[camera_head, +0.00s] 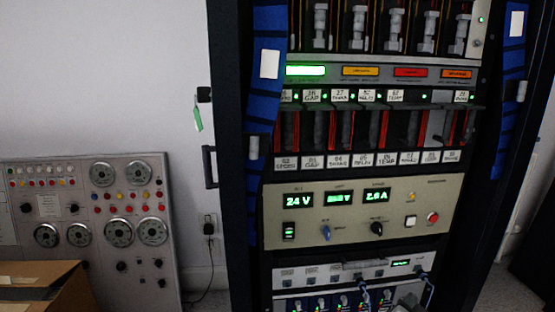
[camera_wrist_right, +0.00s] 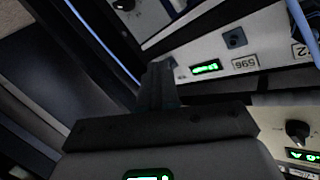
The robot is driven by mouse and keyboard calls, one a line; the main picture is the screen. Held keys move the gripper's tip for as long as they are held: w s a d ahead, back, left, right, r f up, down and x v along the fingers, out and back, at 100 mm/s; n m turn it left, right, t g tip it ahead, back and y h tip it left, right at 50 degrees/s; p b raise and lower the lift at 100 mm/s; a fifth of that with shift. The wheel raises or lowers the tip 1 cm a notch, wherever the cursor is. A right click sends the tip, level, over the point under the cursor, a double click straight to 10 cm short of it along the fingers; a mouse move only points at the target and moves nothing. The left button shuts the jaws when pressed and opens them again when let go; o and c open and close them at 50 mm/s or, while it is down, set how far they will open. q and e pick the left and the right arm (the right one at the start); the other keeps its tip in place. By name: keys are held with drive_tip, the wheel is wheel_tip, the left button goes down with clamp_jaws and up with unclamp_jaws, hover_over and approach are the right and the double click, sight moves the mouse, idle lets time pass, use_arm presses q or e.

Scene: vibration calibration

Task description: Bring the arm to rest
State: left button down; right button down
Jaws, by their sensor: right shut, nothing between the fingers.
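My right gripper (camera_wrist_right: 158,72) shows in the right wrist view as a dark block with its two fingers together, nothing between them. Its fingers point toward a pale rack panel with a small green display (camera_wrist_right: 205,68). In the head view only a small grey part of the right gripper (camera_head: 408,298) shows at the bottom edge, in front of the lower rack. I cannot tell whether it touches the rack. My left gripper is not in view.
A tall dark equipment rack (camera_head: 235,130) with blue side straps fills the middle. It holds a beige power unit (camera_head: 400,195) reading 24 V and a white panel (camera_head: 300,275) with cables below. A grey gauge panel (camera_head: 90,190) and a cardboard box (camera_head: 50,285) stand left.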

drive_tip(key=s+a+f+n+g+y, duration=0.35)
drive_tip(key=s+a+f, duration=0.3)
drive_tip(key=f, duration=0.45)
drive_tip(key=s+a+f+n+g+y, duration=0.2)
drive_tip(key=s+a+f+y, duration=0.35)
drive_tip(key=f, duration=0.55)
drive_tip(key=s+a+f+n+g+y, duration=0.15)
drive_tip(key=s+a+g, duration=0.3)
drive_tip(key=s, duration=0.55)
drive_tip(key=s+a+f+n+g+y, duration=0.1)
drive_tip(key=s+a+f+n+g, duration=0.15)
drive_tip(key=s+a, duration=0.55)
wheel_tip(320, 180, up, 27)
drive_tip(key=s+d+p, duration=0.1)
drive_tip(key=d+p, duration=0.1)
drive_tip(key=p, duration=2.5)
drive_tip(key=shift+g, duration=0.35)
